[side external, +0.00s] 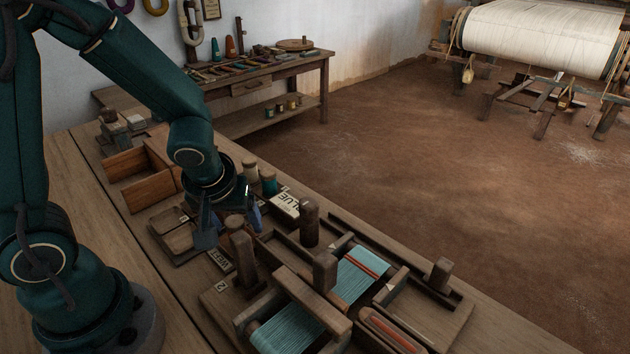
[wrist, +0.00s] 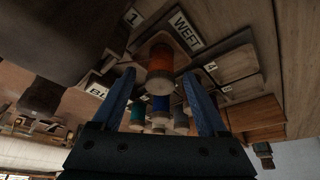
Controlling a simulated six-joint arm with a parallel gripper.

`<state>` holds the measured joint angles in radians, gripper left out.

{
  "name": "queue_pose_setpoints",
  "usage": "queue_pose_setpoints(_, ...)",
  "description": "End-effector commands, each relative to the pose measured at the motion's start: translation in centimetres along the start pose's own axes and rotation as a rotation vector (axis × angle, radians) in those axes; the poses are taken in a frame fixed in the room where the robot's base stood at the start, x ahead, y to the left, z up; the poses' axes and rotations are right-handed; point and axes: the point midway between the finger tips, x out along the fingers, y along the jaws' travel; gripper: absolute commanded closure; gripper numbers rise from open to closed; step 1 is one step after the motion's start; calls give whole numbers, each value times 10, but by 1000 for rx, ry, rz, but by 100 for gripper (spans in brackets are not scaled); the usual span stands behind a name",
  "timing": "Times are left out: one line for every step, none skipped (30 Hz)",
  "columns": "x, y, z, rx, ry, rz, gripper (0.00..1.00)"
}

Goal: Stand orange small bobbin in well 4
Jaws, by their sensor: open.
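A wooden end faces the camera. I cannot tell whether the fingers touch it. A small card marked 4 (wrist: 211,66) lies to the bobbin's right in the wrist view. The well it marks is not clear.
A blue bobbin (wrist: 161,106) and others stand close by; a white one (side external: 250,171) and a teal one (side external: 269,184) show behind my gripper. A BLUE card (side external: 287,203), a WEFT card (side external: 220,260), wooden posts (side external: 310,222) and an open wooden box (side external: 150,188) surround it.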

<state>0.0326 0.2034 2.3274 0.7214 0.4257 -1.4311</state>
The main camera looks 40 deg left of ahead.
Motion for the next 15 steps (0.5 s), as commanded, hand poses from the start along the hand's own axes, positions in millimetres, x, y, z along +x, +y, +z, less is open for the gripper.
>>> queue_pose_setpoints(0,0,0,0,0,0,24)
queue_pose_setpoints(0,0,0,0,0,0,24)
queue_pose_setpoints(0,0,0,0,0,0,24)
queue_pose_setpoints(0,0,0,0,0,0,24)
queue_pose_setpoints(0,0,0,0,0,0,35)
queue_pose_setpoints(0,0,0,0,0,0,51)
queue_pose_setpoints(0,0,0,0,0,0,62)
queue_pose_setpoints(0,0,0,0,0,0,74)
queue_pose_setpoints(0,0,0,0,0,0,89)
queue_pose_setpoints(0,0,0,0,0,0,100)
queue_pose_setpoints(0,0,0,0,0,0,100)
queue_pose_setpoints(0,0,0,0,0,0,100)
queue_pose_setpoints(0,0,0,0,0,0,100)
queue_pose_setpoints(0,0,0,0,0,0,100)
queue_pose_setpoints(0,0,0,0,0,0,100)
